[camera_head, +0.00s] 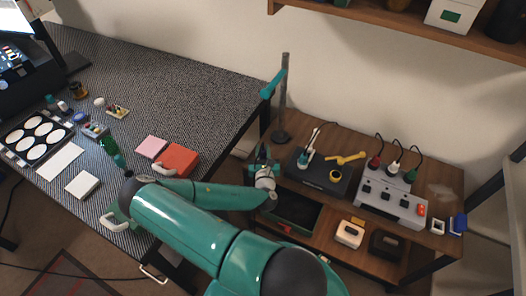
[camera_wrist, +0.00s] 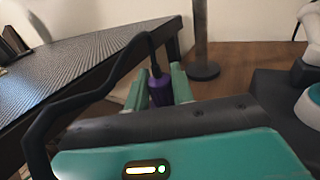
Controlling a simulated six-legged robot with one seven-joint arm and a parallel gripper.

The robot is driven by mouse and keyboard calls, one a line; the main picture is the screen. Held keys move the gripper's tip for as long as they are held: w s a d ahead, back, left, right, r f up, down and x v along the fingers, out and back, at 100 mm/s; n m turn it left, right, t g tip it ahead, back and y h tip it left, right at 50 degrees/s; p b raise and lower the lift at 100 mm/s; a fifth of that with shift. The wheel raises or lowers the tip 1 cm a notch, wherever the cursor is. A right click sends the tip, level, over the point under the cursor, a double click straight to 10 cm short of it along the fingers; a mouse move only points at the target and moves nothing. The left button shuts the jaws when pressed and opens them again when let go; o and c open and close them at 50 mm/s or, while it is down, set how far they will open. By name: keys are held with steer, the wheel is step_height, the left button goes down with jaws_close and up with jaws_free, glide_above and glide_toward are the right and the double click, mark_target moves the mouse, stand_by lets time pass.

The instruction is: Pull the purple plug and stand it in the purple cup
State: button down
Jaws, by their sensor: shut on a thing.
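In the wrist view the purple plug (camera_wrist: 159,90) is held between the two green fingers of my gripper (camera_wrist: 164,88). The gripper is shut on it, and the plug looks roughly upright. A black cord runs from its top to the left and down past the camera. In the head view my gripper (camera_head: 262,158) is at the left end of the wooden shelf unit, beside the black box (camera_head: 318,178); the plug cannot be made out there. I cannot make out a purple cup in either view.
A metal post (camera_head: 285,95) stands close behind my gripper. The black box bears a white-and-teal plug (camera_head: 309,160) and a yellow part (camera_head: 345,158). A grey socket box (camera_head: 392,203) with red, white and green plugs stands right. The dark table (camera_head: 190,85) lies left.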

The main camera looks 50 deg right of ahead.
steer(key=shift+f, duration=1.55)
stand_by(1.0)
steer(key=c, duration=1.1)
jaws_free()
steer(key=v, duration=1.3)
steer(key=shift+s+a, duration=0.3)
